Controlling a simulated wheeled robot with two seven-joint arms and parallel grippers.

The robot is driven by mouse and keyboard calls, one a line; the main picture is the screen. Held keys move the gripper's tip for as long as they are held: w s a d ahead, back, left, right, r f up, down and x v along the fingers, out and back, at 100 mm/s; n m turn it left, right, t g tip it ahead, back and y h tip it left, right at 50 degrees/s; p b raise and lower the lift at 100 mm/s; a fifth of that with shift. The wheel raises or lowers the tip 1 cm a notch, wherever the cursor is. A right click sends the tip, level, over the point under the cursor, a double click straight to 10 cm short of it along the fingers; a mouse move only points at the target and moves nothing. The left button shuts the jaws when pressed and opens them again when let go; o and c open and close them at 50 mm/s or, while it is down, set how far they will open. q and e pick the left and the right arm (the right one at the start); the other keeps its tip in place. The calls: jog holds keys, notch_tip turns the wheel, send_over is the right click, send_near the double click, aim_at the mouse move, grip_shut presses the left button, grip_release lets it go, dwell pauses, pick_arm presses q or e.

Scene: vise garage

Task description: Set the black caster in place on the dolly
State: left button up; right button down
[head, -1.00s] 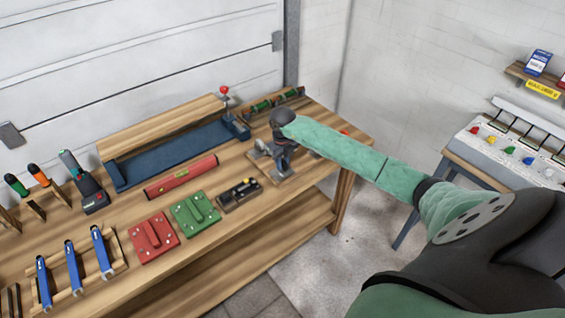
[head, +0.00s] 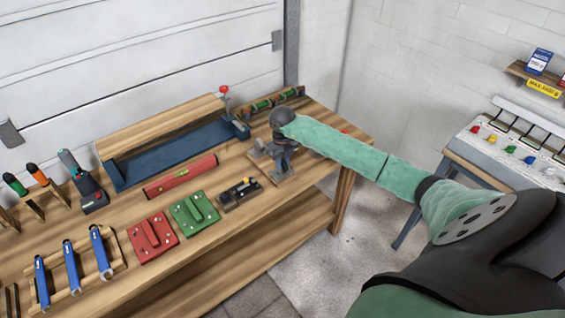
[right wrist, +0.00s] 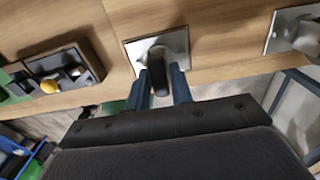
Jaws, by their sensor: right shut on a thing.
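The dolly (head: 291,178) is a wooden board with pale metal parts on it, near the right end of the workbench. My right gripper (head: 281,158) reaches down over the dolly, largely covering what it holds. In the right wrist view, its two blue-grey fingers (right wrist: 163,88) are shut on the black caster (right wrist: 158,62). The caster's dark wheel shows between the fingers, over a square silver plate (right wrist: 176,42). I cannot tell whether the caster is seated or slightly above the board. My left gripper is not in view.
A dark block with a yellow knob (head: 243,188), a green plate (head: 195,213) and a red plate (head: 153,237) lie left of the dolly. Another silver plate (right wrist: 285,32) is at right in the wrist view.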

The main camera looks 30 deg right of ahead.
dwell(0.3)
jog(key=c, duration=1.1)
grip_release()
jog(key=shift+c, duration=0.2)
jog(key=shift+o, duration=0.4)
jog(key=shift+o, duration=1.1)
jog(key=shift+r, duration=0.15)
jog(key=shift+r+p, duration=1.05)
jog(key=shift+r, duration=2.3)
